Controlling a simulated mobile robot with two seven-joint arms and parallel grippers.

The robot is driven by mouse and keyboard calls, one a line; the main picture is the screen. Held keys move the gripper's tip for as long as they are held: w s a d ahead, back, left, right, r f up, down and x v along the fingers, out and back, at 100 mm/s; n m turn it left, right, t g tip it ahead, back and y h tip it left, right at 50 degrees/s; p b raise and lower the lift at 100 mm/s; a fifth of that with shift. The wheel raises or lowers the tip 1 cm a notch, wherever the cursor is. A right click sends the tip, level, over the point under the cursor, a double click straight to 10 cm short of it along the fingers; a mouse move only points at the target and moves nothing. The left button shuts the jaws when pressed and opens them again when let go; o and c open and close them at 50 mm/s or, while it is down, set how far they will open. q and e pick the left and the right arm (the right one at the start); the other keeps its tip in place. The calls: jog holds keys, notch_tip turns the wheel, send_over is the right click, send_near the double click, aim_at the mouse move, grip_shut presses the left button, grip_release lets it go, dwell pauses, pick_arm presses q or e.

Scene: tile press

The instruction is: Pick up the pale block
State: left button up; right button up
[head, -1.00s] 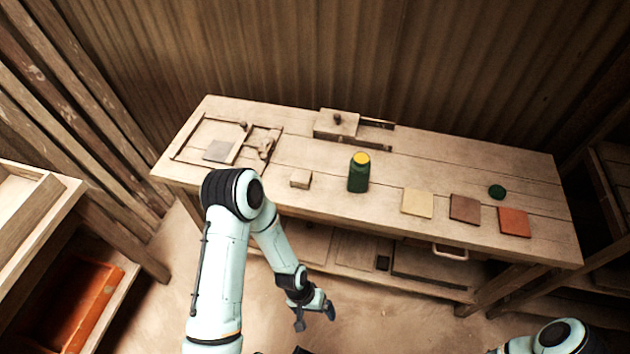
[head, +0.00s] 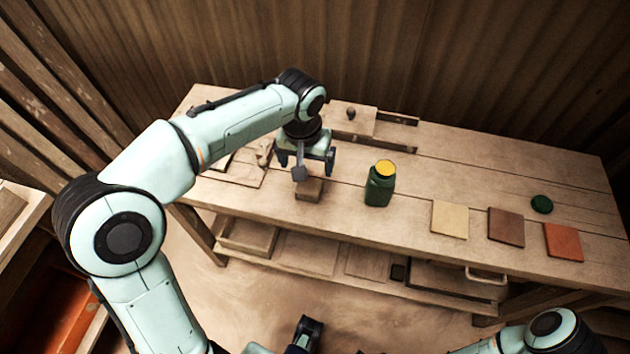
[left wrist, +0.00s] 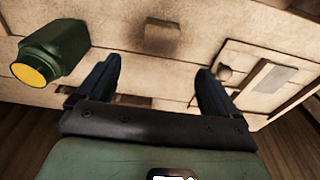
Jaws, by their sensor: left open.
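The pale block (head: 309,190) is a small wooden cuboid on the workbench, left of the green bottle. My left gripper (head: 306,165) is open and empty above the block, fingers pointing down. In the left wrist view the block (left wrist: 163,38) lies beyond the gap between the open fingers (left wrist: 160,68), apart from them. A dark part (head: 308,330) at the bottom edge of the head view may be my right gripper; its jaws cannot be made out.
A green bottle with a yellow top (head: 380,184) stands right of the block. Cream (head: 450,219), brown (head: 506,227) and orange (head: 563,242) tiles and a green disc (head: 542,204) lie farther right. A wooden fixture with a knob (head: 350,120) is behind.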

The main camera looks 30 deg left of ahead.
pick_arm(q)
jog(key=b, duration=0.1)
send_over(309, 186)
jog(key=s, duration=0.1)
notch_tip(309, 186, down, 6)
jog(key=shift+s+d+f, duration=0.1)
jog(key=shift+s+f, duration=0.05)
jog(key=shift+f, duration=0.05)
jog(key=shift+w+f+b, duration=0.15)
jog(key=shift+w+f, duration=0.05)
jog(key=shift+f, duration=0.75)
jog(key=shift+w+f+b, duration=0.15)
jog(key=shift+w+f, duration=0.05)
jog(key=shift+f, duration=0.8)
jog(key=shift+w+f+b, duration=0.15)
jog(key=shift+w+f, duration=0.05)
jog(key=shift+f, duration=0.75)
jog(key=c, duration=1.1)
